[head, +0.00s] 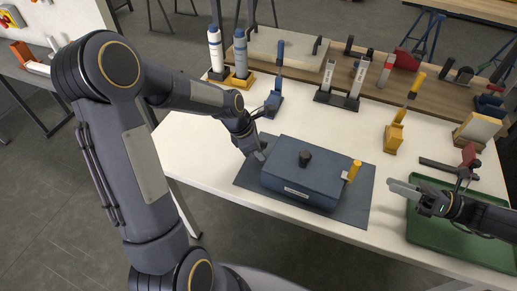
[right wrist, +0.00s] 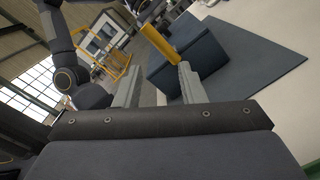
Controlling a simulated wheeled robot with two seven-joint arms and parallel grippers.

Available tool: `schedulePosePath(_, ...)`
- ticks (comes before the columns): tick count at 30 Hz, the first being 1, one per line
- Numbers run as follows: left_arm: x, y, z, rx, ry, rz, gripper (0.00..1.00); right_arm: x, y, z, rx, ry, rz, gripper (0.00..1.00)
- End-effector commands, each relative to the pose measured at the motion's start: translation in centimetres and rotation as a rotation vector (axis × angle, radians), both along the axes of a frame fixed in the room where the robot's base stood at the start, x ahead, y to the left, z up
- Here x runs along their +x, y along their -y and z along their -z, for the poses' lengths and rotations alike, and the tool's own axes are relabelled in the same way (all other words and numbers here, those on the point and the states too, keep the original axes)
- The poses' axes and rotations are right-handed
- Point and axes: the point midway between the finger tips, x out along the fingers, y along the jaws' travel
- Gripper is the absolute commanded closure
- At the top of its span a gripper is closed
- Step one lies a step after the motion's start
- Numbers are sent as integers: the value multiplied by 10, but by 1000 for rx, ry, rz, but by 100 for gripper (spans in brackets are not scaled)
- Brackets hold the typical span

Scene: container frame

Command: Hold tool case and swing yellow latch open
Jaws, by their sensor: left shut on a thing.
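The blue-grey tool case (head: 305,178) lies on a dark mat (head: 245,178), with a black knob on its lid and a pale label in front. The yellow latch (head: 353,170) stands upright at its right end. My left gripper (head: 260,155) is shut on the case's left edge; the fingertips are partly hidden. My right gripper (head: 402,188) is to the right of the latch, apart from it, with its fingers pointing left. In the right wrist view its two fingers are apart and empty; the latch (right wrist: 185,40) and case (right wrist: 210,60) show beyond them.
A green tray (head: 450,247) lies under my right gripper at the table's right. Yellow and blue latch-like pieces, bottles and a red-handled item stand along the back. The white table (head: 340,125) is clear behind the case.

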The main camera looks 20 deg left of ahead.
Motion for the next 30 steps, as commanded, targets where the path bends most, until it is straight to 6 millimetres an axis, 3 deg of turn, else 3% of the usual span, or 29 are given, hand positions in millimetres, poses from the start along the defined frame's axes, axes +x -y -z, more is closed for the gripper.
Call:
schedulePosePath(2,0,0,0,0,0,-1,100,0,0,0,0,0,0,64)
schedulePosePath(10,0,0,-1,0,-1,-2,100,0,-1,0,-2,6,-4,98)
schedulePosePath(14,0,0,-1,-1,0,-2,100,-5,-15,-5,-33,117,-77,100)
schedulePosePath(17,0,0,-1,-1,1,-2,100,-16,-38,-12,-79,342,-223,100)
schedulePosePath(23,0,0,-1,-1,1,-2,100,-48,-91,-26,-96,1043,-718,100)
schedulePosePath(30,1,0,-1,-1,0,-3,100,-69,-131,-47,193,1853,-1421,100)
